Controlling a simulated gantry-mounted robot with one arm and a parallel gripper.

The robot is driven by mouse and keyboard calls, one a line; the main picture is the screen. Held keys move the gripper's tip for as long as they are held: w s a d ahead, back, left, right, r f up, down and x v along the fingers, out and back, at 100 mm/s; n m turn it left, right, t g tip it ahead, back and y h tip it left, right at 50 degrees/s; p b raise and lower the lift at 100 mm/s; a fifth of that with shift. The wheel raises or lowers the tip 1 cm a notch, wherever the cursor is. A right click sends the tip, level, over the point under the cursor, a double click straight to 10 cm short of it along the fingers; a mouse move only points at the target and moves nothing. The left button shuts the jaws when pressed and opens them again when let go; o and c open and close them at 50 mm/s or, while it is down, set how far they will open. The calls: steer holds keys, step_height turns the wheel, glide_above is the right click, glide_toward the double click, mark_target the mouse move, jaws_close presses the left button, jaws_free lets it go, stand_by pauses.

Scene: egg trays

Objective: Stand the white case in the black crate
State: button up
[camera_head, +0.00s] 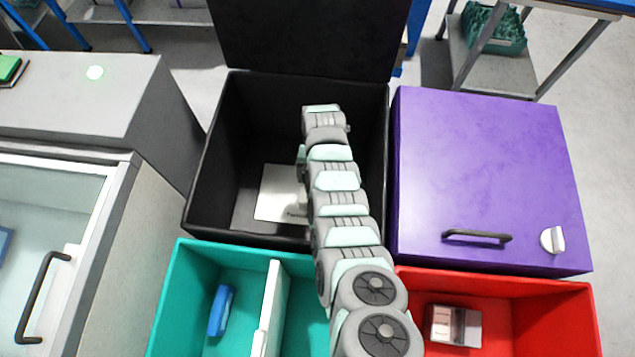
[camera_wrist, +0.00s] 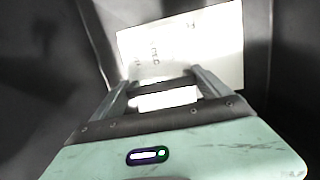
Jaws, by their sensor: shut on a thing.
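The black crate (camera_head: 265,110) stands open behind the teal box, with its lid raised at the back. The white case (camera_head: 278,195) is inside it, toward the front, partly hidden by my arm. The case also shows in the wrist view (camera_wrist: 190,45) as a pale panel with faint print, tilted slightly. My gripper (camera_wrist: 165,78) reaches down into the crate, its two fingers apart at the near edge of the case and shut on it. The head view hides the fingertips. I cannot tell whether the case touches the crate floor.
A purple box (camera_head: 485,165) with a handle and knob stands right of the crate. In front are a teal divided box (camera_head: 190,270) holding a blue item (camera_head: 221,311) and a red box (camera_head: 545,310) holding a small pale box (camera_head: 453,325). A glass-topped cabinet (camera_head: 50,210) is at left.

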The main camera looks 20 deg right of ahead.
steer(key=shift+f+b, duration=1)
steer(key=shift+f, duration=0.75)
steer(key=shift+f, duration=0.1)
steer(key=shift+f+b, duration=0.4)
steer(key=shift+b, duration=0.05)
steer(key=o, duration=1.9)
step_height(320, 180, up, 13)
steer(key=w+p, duration=0.1)
steer(key=p, duration=0.4)
steer(key=shift+w+d, duration=0.25)
steer(key=shift+d, duration=0.2)
steer(key=shift+f+p, duration=0.1)
steer(key=shift+p, duration=0.2)
